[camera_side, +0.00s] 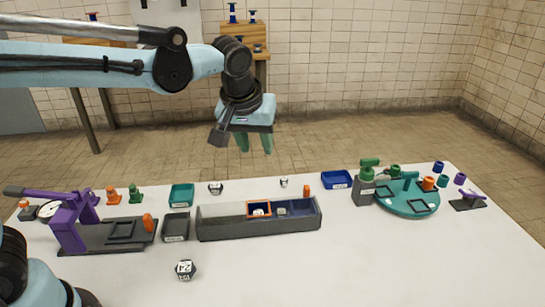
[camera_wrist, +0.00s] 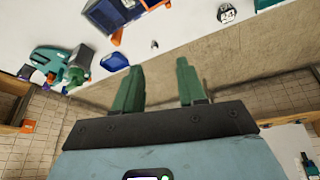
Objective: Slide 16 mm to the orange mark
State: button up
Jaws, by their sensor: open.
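My gripper (camera_side: 254,143) hangs high behind the table with its green fingers apart and empty; they also show in the wrist view (camera_wrist: 158,88). On the table, a long dark trough (camera_side: 220,228) has a clear-looking left part and a blue inner right part. An orange square frame (camera_side: 259,203) marks it near the middle. A small pale piece (camera_side: 282,211) sits inside, right of the frame. Numbered pieces stand outside: one behind the trough (camera_side: 215,188), reading 24 in the wrist view (camera_wrist: 227,13), a small one (camera_side: 283,182), and one in front (camera_side: 185,270). I cannot read any 16 label.
A purple lever press (camera_side: 68,228) stands left, a teal turntable (camera_side: 410,206) with a green-handled device (camera_side: 366,180) right. Trays, teal (camera_side: 182,189), grey (camera_side: 175,235) and blue (camera_side: 336,171), and an orange peg (camera_side: 306,190) surround the trough. The front right tabletop is clear.

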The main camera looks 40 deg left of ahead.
aim_at(306, 185)
jog(key=w+d+f+n+g+y, duration=0.1)
jog(key=w+d+f+n+y, duration=0.1)
jog(key=w+d+f+n, duration=0.45)
jog(key=w+f, duration=0.1)
jog(key=f, duration=0.2)
jog(key=w+f+m, duration=0.1)
jog(key=w+f, duration=0.1)
jog(key=f, duration=0.1)
jog(key=w+f+m, duration=0.1)
jog(key=f, duration=0.3)
jog(key=shift+w+a+m, duration=0.25)
jog(key=shift+w+a, duration=0.05)
jog(key=shift+a, duration=0.1)
jog(key=shift+r, duration=0.1)
grip_shut()
